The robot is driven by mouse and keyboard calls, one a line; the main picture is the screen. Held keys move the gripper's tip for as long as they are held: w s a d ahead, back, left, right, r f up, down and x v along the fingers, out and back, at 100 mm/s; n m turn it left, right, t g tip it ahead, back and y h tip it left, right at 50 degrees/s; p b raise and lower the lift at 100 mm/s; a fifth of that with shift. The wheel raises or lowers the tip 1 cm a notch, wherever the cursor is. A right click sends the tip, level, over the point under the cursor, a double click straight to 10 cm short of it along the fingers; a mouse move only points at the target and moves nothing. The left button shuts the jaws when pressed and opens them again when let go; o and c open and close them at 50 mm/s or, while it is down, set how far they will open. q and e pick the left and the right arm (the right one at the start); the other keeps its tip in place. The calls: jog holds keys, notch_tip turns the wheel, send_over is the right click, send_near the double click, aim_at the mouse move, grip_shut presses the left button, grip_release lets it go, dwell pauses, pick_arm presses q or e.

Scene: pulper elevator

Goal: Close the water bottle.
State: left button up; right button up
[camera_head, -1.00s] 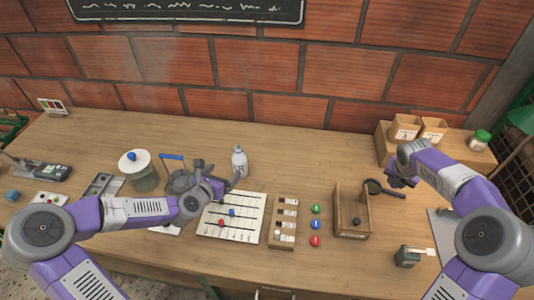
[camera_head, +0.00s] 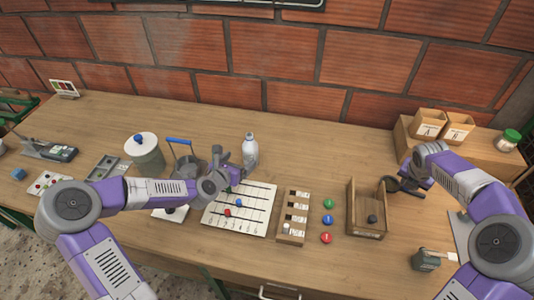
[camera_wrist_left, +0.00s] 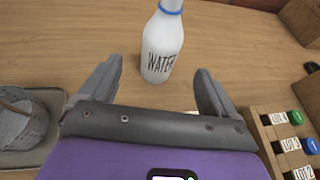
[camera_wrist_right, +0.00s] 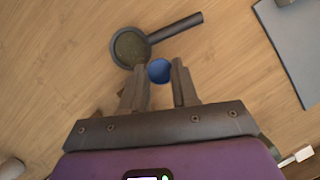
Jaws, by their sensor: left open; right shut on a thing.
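The white water bottle (camera_head: 250,152), lettered "WATER", stands upright on the table near its middle. In the left wrist view the bottle (camera_wrist_left: 162,50) shows a blue ring at its neck, and its top is cut off. My left gripper (camera_head: 234,168) is open; its fingers point toward the bottle, one on either side in the wrist view, with space around it. My right gripper (camera_head: 403,178) is at the right of the table, above a dark pan. In the right wrist view it is shut on a round blue cap (camera_wrist_right: 159,71) between its fingertips.
The dark round pan (camera_wrist_right: 131,47) lies under my right gripper. A bead board (camera_head: 262,207), a slotted wooden block (camera_head: 291,235) and a wooden box (camera_head: 366,225) stand in front. A lidded pot (camera_head: 146,158) and a blue-handled basket (camera_head: 186,160) are left of the bottle.

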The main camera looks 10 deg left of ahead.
aim_at(249, 135)
pick_arm(q)
jog(key=shift+b+x, duration=0.3)
jog(key=shift+x, duration=1.7)
pick_arm(e)
jog(key=shift+f, duration=0.45)
pick_arm(q)
jog(key=shift+b+x, duration=0.55)
jog(key=shift+x, duration=2.05)
pick_arm(e)
jog(key=shift+f, duration=0.55)
pick_arm(q)
jog(key=shift+d, duration=0.1)
